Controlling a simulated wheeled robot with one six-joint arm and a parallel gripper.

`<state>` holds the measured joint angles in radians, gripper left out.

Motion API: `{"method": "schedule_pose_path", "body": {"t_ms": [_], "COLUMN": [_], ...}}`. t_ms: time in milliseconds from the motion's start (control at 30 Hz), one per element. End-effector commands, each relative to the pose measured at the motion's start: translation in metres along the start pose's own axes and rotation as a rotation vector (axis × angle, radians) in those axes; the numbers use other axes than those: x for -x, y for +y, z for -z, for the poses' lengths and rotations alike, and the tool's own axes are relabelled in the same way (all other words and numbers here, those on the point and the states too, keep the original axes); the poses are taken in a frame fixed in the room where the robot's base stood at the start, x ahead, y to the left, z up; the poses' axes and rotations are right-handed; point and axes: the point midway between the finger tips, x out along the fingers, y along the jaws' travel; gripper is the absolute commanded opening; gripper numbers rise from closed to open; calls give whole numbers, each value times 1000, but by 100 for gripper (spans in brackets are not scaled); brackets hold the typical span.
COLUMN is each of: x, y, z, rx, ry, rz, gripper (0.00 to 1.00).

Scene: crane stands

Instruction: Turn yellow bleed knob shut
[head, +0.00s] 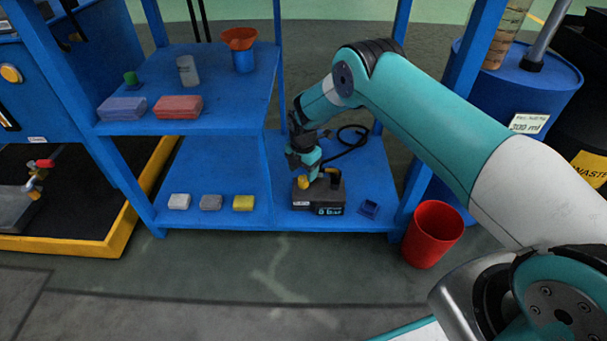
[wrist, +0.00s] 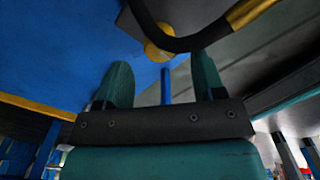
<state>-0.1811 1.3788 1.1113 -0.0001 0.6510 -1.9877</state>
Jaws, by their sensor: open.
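The yellow bleed knob (head: 303,183) is a small round knob on the left end of a dark pump-like unit (head: 330,192) on the lower shelf. My gripper (head: 308,166) points down just above the unit, close over the knob. In the wrist view the two teal fingers of my gripper (wrist: 163,75) stand apart with a gap between them. The yellow knob (wrist: 157,48) shows just beyond the fingertips, roughly in line with the gap, and seems apart from both fingers. A dark curved bar (wrist: 180,42) with a yellow section partly covers it.
A black hose (head: 350,140) curls behind the unit. White, grey and yellow blocks (head: 243,203) lie on the shelf to the left. The upper shelf (head: 225,110) is beside my arm. A red bin (head: 433,235) stands on the floor.

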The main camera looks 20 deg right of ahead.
Motion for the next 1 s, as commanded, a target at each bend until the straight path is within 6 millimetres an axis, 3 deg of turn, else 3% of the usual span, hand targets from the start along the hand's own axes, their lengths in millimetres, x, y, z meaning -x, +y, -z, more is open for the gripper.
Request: {"method": "schedule_pose_path", "body": {"t_ms": [33,100,400,600,1000], "x": [22,40,107,127,129], "y": [0,0,0,0,0], "z": [0,0,0,0,0], "rx": [0,0,1,1,1], "ry": [-1,-1,0,1,1], "rz": [-2,-2,0,2,2], "gripper": [63,63,63,63,63]}}
